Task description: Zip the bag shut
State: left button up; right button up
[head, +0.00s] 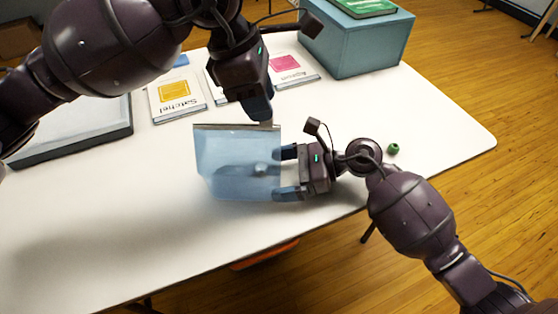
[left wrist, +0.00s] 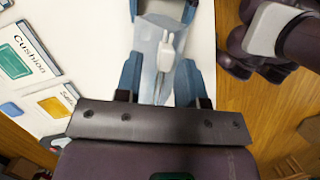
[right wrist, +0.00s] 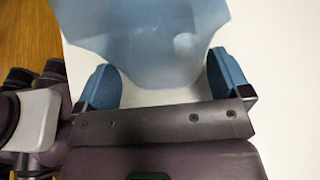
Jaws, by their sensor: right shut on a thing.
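The bag (head: 225,150) is translucent blue, with a straight greyish top edge, and sits at the middle of the white table. A pale lump shows through it near its right side. The zip's slider cannot be made out.
Cards (head: 175,97) lie behind the bag, and a dark-edged tray or board (head: 75,135) is at the left. A blue box (head: 358,48) with a green book (head: 358,6) stands at the back right. A small green object (head: 393,148) lies near the right edge. The front left table is clear.

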pick_arm(q)
jog(key=shift+r, duration=3)
pick_arm(e)
jog(key=o, duration=0.3)
jog(key=shift+o, duration=0.2)
pick_arm(q)
jog(key=shift+s+r+p, duration=0.2)
jog(key=shift+r+p, duration=0.15)
jog(key=shift+r, duration=0.7)
pick_arm(e)
jog(key=v, duration=1.1)
